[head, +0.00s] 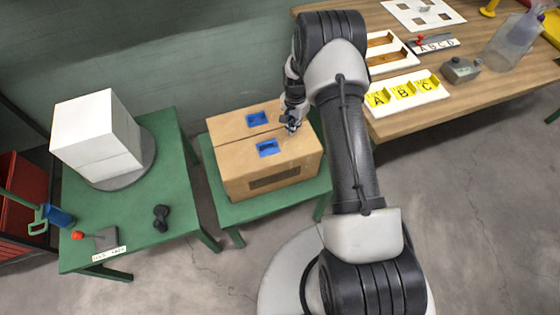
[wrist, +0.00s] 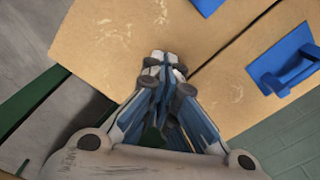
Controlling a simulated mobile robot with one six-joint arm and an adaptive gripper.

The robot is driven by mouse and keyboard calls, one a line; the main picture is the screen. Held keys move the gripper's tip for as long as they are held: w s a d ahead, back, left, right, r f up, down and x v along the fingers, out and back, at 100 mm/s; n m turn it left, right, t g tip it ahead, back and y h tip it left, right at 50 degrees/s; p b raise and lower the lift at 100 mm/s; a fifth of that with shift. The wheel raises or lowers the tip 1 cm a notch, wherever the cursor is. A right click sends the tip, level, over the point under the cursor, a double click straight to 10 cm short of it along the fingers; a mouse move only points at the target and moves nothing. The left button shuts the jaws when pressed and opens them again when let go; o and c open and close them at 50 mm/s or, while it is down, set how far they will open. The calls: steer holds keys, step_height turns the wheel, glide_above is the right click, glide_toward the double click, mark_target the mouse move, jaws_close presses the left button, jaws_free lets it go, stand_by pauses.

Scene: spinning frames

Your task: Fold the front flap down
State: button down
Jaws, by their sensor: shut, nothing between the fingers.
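The cardboard box (head: 240,187) sits on a small green table. Its front flap (head: 295,150) lies flat, or nearly so, across the near half of the top, with a blue handle (head: 267,148) on it. The back flap (head: 231,124) lies across the far half, with another blue handle (head: 257,119). A narrow dark seam separates the flaps. My gripper (head: 291,125) is shut and empty at the right end of the seam. In the wrist view its fingertips (wrist: 163,62) overlap the front flap (wrist: 105,35) close to the seam; I cannot tell whether they touch.
The green table (head: 322,184) leaves a narrow margin around the box. Another green table (head: 190,180) at left bears a white block (head: 95,135) on a round plate and a dark dumbbell-like object (head: 160,217). A wooden bench (head: 470,100) with letter boards stands at right.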

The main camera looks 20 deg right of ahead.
step_height(320, 180, up, 9)
steer(key=p, duration=0.4)
steer(key=shift+f+p, duration=0.2)
steer(key=shift+p, duration=0.2)
steer(key=shift+r, duration=0.1)
steer(key=s+a+r+n+t, duration=0.1)
steer(key=s+a+r+n, duration=0.15)
steer(key=r, duration=0.65)
steer(key=s+a+r+n, duration=0.1)
steer(key=s+r, duration=0.3)
steer(key=r, duration=0.6)
steer(key=s+a+r+n+t, duration=0.1)
steer(key=s+a+r+n, duration=0.15)
steer(key=r, duration=0.65)
steer(key=s+a+r+n+t, duration=0.1)
steer(key=s+a+r+n, duration=0.1)
steer(key=s, duration=1)
steer(key=s+a+r+n+t, duration=0.1)
steer(key=s+r, duration=0.4)
steer(key=s, duration=0.6)
steer(key=a+n, duration=0.1)
steer(key=n, duration=0.1)
steer(key=shift+s+r+n+t, duration=0.25)
steer(key=shift+s+n+t, duration=0.05)
steer(key=shift+s, duration=0.1)
